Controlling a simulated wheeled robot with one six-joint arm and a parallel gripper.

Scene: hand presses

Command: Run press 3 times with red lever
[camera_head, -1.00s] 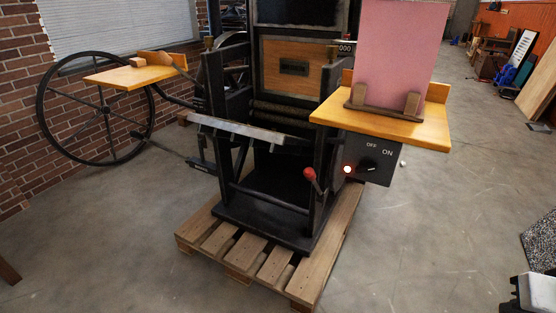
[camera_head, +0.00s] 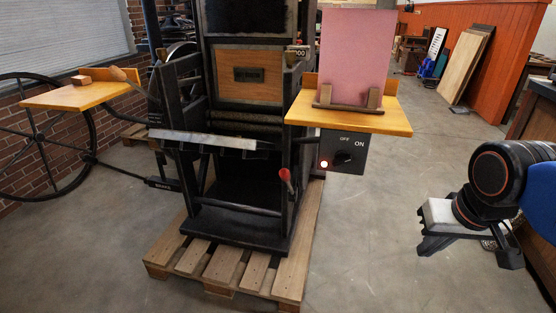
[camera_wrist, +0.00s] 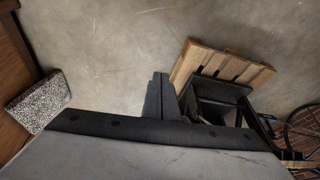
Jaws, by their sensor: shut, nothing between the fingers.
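The black hand press (camera_head: 240,190) stands on a wooden pallet, left of centre in the head view. Its red-knobbed lever (camera_head: 285,175) sticks out low at the front right, tilted slightly. A counter (camera_head: 298,52) on the press appears to read 000. The dark switch box (camera_head: 343,152) has OFF and ON marks, a knob and a glowing light; the knob's setting is hard to tell. My gripper (camera_wrist: 160,95) is shut and empty in the wrist view, pointing at the floor. In the head view it hangs at the right, well apart from the lever.
A yellow shelf (camera_head: 300,112) holds a pink board (camera_head: 356,55) above the switch box. A second yellow shelf (camera_head: 75,98) and a large flywheel (camera_head: 40,140) are at the left. The pallet (camera_head: 225,270) juts out in front. Concrete floor is clear between press and arm.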

